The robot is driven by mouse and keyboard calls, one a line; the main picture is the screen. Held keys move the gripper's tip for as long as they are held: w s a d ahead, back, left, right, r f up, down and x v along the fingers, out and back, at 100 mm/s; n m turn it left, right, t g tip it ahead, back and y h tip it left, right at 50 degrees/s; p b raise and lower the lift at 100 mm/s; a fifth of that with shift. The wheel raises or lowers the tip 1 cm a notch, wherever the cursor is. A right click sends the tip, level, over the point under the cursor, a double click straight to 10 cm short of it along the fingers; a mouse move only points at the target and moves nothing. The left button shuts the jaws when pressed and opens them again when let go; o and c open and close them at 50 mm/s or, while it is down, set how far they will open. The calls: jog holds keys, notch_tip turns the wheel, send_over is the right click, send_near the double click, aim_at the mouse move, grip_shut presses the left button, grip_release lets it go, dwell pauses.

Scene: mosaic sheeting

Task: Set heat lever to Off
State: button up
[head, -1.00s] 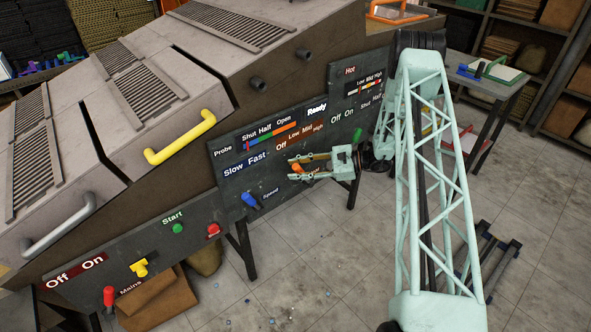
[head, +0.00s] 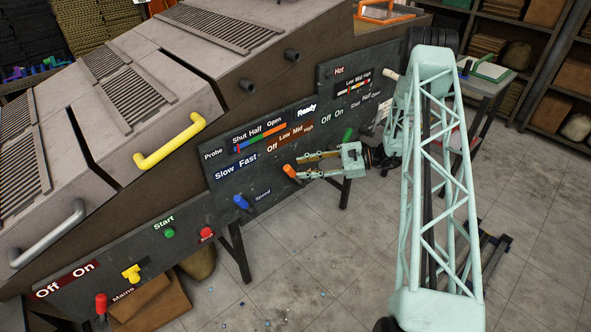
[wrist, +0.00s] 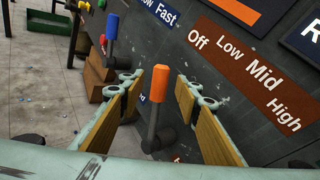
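The heat lever has an orange handle (head: 291,173) on a dark stem, below the Off, Low, Mid, High strip (head: 289,137). In the head view the handle leans to the upper left, toward the Off end; I cannot tell its exact setting. My gripper (head: 298,168) is open, its two fingers above and below the line of the lever, tips close to the handle. In the wrist view the orange handle (wrist: 161,82) stands between the spread fingers (wrist: 157,92), with gaps on both sides. Its Heat label is mostly hidden.
The blue speed lever (head: 242,202) is to the lower left and the green lever (head: 348,134) to the upper right. The probe slider strip (head: 262,136) lies above. A yellow handle (head: 170,143) juts from the machine.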

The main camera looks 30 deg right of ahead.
jog(key=shift+v, duration=2.4)
jog(key=shift+a+r, duration=0.1)
jog(key=s+a+r+n+g+h, duration=0.1)
jog(key=s+a+r+n+g, duration=0.25)
jog(key=a+r, duration=0.55)
jog(key=s+a+r+n+g+h, duration=0.1)
jog(key=s+a+r+n+g, duration=0.15)
jog(key=s+a+r, duration=0.6)
jog(key=s+a+r+n+g+h, duration=0.15)
jog(key=a+r+n, duration=0.35)
jog(key=r, duration=0.8)
jog(key=s+a+r+n+h, duration=0.2)
jog(key=s+a+r, duration=0.25)
jog(key=s, duration=0.25)
jog(key=s+a+r+n+h, duration=0.1)
jog(key=s+a+r+h, duration=0.15)
jog(key=s+r, duration=0.4)
jog(key=s+r+n+t+h, duration=0.1)
jog(key=s+n+h, duration=0.1)
jog(key=s, duration=0.9)
jog(key=s+r+n+t+h+b, duration=0.1)
jog(key=s+n, duration=0.3)
jog(key=s, duration=0.6)
jog(key=shift+s+a+r+t+h, duration=0.3)
jog(key=shift+s+r+t+h, duration=0.1)
jog(key=shift+r+t+h, duration=0.35)
